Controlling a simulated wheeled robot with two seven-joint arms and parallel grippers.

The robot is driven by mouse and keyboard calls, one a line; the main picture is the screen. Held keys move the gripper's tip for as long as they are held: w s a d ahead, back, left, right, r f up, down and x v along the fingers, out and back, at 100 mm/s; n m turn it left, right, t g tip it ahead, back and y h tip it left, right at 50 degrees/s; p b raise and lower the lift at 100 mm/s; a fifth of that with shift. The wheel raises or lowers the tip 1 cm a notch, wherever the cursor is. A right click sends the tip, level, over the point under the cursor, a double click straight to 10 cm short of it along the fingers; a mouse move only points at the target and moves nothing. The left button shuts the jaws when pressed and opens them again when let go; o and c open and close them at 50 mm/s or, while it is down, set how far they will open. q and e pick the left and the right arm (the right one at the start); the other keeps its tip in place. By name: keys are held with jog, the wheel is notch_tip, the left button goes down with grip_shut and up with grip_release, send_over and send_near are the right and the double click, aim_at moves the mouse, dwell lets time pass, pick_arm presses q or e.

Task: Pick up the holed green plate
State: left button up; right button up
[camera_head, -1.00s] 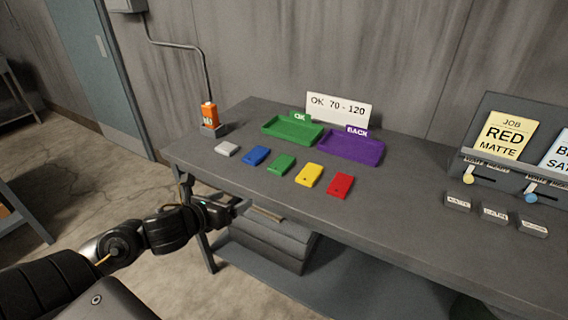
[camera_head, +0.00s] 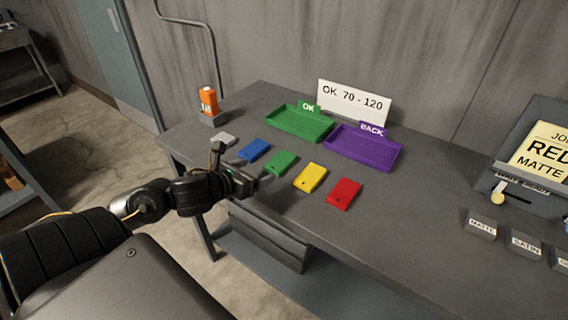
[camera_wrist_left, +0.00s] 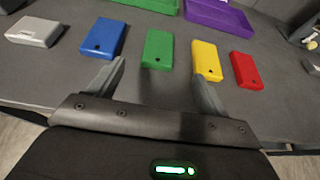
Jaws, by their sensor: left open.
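The holed green plate (camera_head: 281,163) lies flat on the table between the blue and yellow plates. In the left wrist view the green plate (camera_wrist_left: 157,49) sits ahead of and between the two fingers, with a small dark hole near its front end. My left gripper (camera_head: 250,180) is open and empty, at the table's front edge just short of the green plate. In the left wrist view its fingers (camera_wrist_left: 160,85) are spread apart and do not touch any plate. My right gripper is in neither view.
A grey plate (camera_head: 224,139) and a blue plate (camera_head: 254,150) lie to the left, a yellow plate (camera_head: 310,177) and a red plate (camera_head: 344,193) to the right. Behind stand a green OK tray (camera_head: 290,128), a purple BACK tray (camera_head: 385,157) and an orange device (camera_head: 209,101).

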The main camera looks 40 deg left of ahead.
aim_at(278, 163)
pick_arm(q)
jog(key=shift+w+a+f+b, duration=0.15)
jog(key=shift+w+f+b, duration=0.35)
jog(key=shift+w+f, duration=0.1)
jog(key=x, duration=0.2)
jog(key=shift+w+a+r+p, duration=0.1)
jog(key=shift+w+a+p, duration=0.05)
jog(key=shift+w+p, duration=0.15)
jog(key=shift+w, duration=0.3)
jog(key=shift+f+p+x, duration=0.2)
jog(key=shift+p+x, duration=0.05)
jog(key=shift+x, duration=1.1)
jog(key=shift+f+p+x, duration=0.2)
jog(key=shift+x, duration=1.1)
jog(key=shift+s, duration=0.15)
jog(key=c, duration=1.2)
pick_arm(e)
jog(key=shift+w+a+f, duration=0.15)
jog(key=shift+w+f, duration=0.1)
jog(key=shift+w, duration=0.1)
pick_arm(q)
jog(key=shift+o, duration=0.2)
jog(key=shift+r, duration=0.15)
